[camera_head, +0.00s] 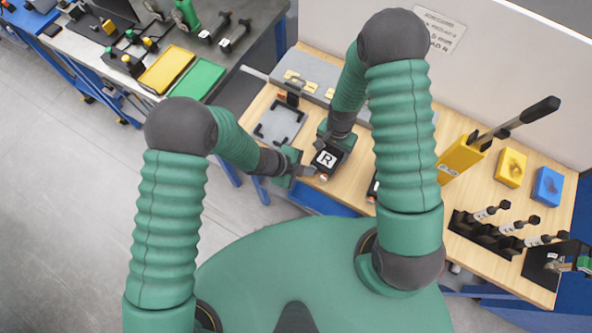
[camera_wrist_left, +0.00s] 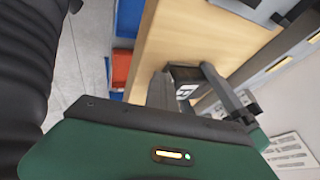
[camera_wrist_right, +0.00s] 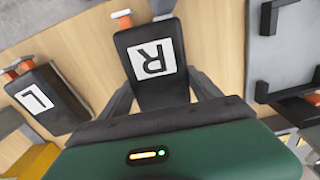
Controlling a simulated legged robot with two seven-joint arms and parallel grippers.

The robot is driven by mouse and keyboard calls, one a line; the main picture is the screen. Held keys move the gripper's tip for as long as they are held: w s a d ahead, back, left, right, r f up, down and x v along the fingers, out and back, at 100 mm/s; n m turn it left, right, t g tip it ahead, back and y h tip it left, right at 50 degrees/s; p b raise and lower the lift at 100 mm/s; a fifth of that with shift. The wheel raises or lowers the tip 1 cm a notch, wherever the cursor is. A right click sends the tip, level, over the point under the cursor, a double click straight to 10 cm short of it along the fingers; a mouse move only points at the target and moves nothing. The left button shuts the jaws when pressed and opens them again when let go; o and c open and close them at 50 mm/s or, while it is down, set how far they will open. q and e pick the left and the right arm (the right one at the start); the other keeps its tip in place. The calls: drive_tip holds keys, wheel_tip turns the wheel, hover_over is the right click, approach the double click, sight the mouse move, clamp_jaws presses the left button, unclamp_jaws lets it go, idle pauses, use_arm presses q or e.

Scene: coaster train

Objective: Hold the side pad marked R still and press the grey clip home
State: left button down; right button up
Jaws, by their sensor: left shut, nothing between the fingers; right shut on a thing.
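The black side pad marked R (camera_head: 326,158) is over the wooden bench top. My right gripper (camera_wrist_right: 158,95) is shut on it, with one finger along each side, in the right wrist view. A pale-tipped orange peg (camera_wrist_right: 122,18) stands out of the pad's far end. A grey piece (camera_wrist_right: 162,8) shows beside it, cut by the frame edge; I cannot tell whether it is the clip or my left fingertips. My left gripper (camera_head: 308,172) is shut and empty, its tips close to that end of the pad.
A second pad marked L (camera_wrist_right: 38,98) lies beside the R pad. A grey plate with black corners (camera_head: 281,122) lies behind my left gripper. A yellow lever stand (camera_head: 460,160) and a black tool rack (camera_head: 485,232) stand to the right. The bench's front edge is close.

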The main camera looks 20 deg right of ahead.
use_arm(q)
drive_tip(key=s+a, duration=0.2)
drive_tip(key=shift+s+a, duration=0.1)
drive_tip(key=shift+a, duration=0.25)
use_arm(e)
drive_tip(key=shift+s+a+f, duration=0.1)
drive_tip(key=shift+s+f, duration=0.1)
drive_tip(key=shift+s, duration=0.1)
drive_tip(key=o, duration=1.6)
drive_tip(key=shift+o, duration=1.3)
use_arm(q)
drive_tip(key=v, duration=1)
use_arm(e)
drive_tip(key=shift+w, duration=0.25)
use_arm(q)
drive_tip(key=shift+a+f, duration=0.1)
drive_tip(key=shift+f, duration=0.05)
